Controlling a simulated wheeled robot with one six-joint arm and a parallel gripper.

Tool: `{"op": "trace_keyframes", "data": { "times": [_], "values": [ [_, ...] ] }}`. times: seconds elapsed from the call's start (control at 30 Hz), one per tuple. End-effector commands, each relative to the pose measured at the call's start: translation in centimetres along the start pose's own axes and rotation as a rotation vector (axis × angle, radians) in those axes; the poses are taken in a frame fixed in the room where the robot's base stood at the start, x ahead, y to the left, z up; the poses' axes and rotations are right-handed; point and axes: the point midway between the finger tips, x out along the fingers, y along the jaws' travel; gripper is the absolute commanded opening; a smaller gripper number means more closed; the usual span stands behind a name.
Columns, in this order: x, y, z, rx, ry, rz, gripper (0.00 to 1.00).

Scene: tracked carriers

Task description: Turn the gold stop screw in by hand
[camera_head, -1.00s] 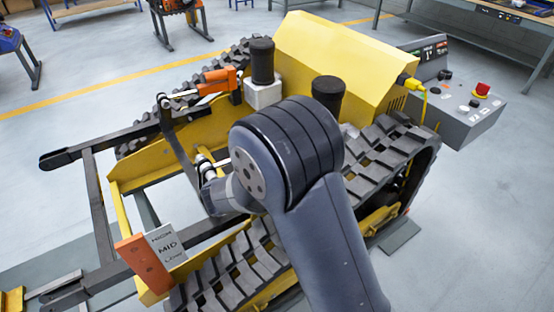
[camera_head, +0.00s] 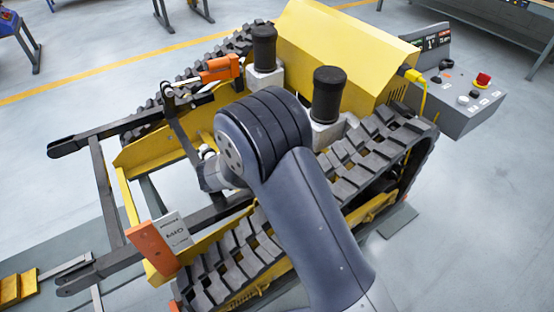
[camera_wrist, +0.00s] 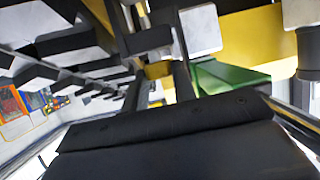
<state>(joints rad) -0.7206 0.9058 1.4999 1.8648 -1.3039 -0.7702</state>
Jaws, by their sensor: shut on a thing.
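My gripper (camera_wrist: 157,62) shows in the wrist view as two dark fingers rising from a broad dark palm. A small gold-yellow piece (camera_wrist: 158,71) sits between the fingers and appears to be the gold stop screw; its thread and tip cannot be made out. In the head view my grey arm reaches over the near track of the yellow carrier, and its bulky joint hides the fingers and the screw. An orange block and a grey plate marked MID (camera_head: 174,231) stand at the carrier's near left corner.
A yellow housing (camera_head: 345,45) and a grey control box with a red button (camera_head: 482,80) are at the right. Open floor lies around the carrier.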

Motion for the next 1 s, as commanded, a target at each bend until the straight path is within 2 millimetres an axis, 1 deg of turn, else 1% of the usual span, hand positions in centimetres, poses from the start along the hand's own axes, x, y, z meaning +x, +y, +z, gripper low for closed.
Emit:
{"op": "trace_keyframes", "data": {
  "times": [0.03,0.2,0.3,0.67,1.0],
  "values": [
    [-0.05,-0.07,-0.2,0.002,0.003,-0.002,0.28],
    [-0.04,-0.05,-0.15,0.002,0.002,-0.002,0.42],
    [-0.03,-0.04,-0.11,0.001,0.001,-0.001,0.48],
    [0.1,0.03,0.09,-0.009,0.001,-0.03,0.48],
    [0.29,0.35,0.4,-0.082,-0.001,-0.209,0.48]
  ]
}}
